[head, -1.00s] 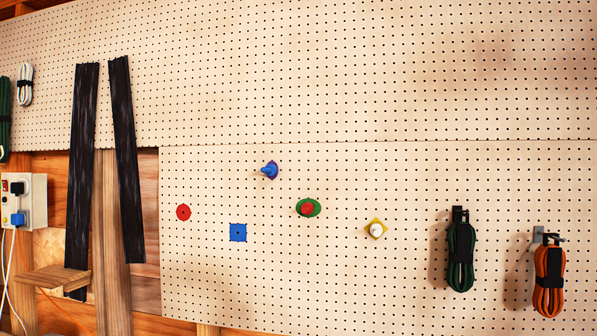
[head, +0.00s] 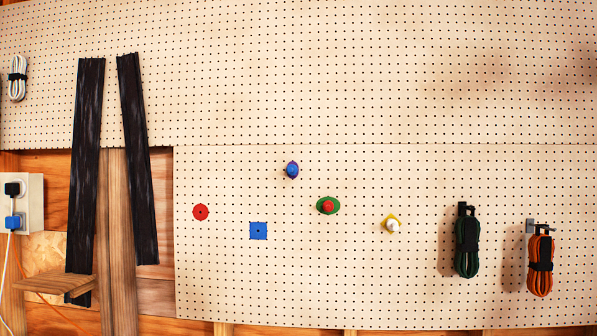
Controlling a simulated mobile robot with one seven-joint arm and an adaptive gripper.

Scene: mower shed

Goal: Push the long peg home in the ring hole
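A blue peg (head: 292,170) sits on the pegboard at the centre, with a purple patch showing around its base. It points nearly straight at me, so its length is hard to judge. A red peg (head: 328,207) stands in a green oval (head: 319,205) to its lower right. A white peg (head: 393,226) stands on a yellow diamond (head: 391,217) further right. A red disc (head: 201,212) and a blue square (head: 258,231) each show a dark centre and no peg. I cannot tell which mark is the ring hole. My gripper is not in view.
The pegboard (head: 380,100) fills most of the view. A green cord bundle (head: 467,245) and an orange one (head: 540,265) hang at right. Two black strips (head: 86,170) lean at left, near a wooden ledge (head: 62,284) and a socket box (head: 33,205). The board around the pegs is clear.

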